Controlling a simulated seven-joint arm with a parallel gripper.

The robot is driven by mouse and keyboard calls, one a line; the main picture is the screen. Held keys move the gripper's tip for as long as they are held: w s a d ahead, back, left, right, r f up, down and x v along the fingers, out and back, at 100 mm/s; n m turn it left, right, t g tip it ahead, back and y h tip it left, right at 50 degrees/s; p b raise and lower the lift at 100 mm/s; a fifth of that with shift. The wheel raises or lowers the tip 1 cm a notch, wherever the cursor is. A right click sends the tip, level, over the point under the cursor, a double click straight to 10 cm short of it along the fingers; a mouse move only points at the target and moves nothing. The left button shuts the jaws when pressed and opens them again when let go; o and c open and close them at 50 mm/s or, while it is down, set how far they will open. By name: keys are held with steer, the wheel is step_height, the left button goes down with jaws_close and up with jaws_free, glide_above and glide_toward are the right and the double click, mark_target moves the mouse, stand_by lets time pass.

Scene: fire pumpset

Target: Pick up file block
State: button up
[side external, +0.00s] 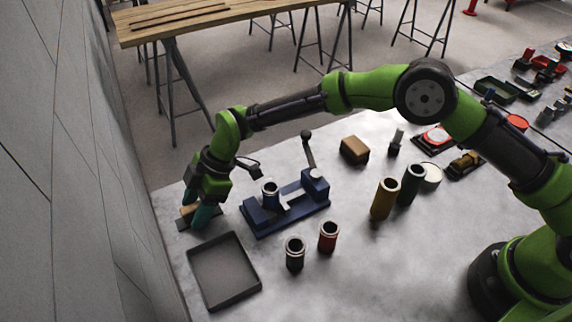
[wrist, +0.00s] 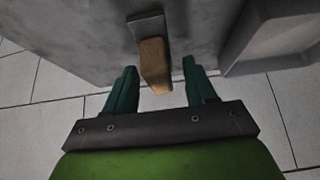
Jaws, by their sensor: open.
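The file block is a tan wooden piece with a dark grey ribbed part. In the wrist view the file block (wrist: 154,62) reaches from the top middle down to between my fingertips. In the side view the file block (side external: 187,211) lies at the table's left edge, partly hidden by my fingers. My gripper (side external: 203,214) is open and points down at the block. In the wrist view the two green fingers of my gripper (wrist: 161,70) stand on either side of the tan end, with a gap on each side.
A dark empty tray (side external: 223,271) is just in front of my gripper. A blue vise-like fixture (side external: 287,214) holding a cylinder is to the right. A black cylinder (side external: 294,254) and a red cylinder (side external: 328,237) stand near it. The table edge is close on the left.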

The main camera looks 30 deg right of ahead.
mark_target(195, 206)
steer(key=shift+a+f, duration=0.1)
jaws_close()
stand_by(0.3)
step_height(195, 206, up, 10)
steer(key=shift+r, duration=0.1)
stand_by(0.4)
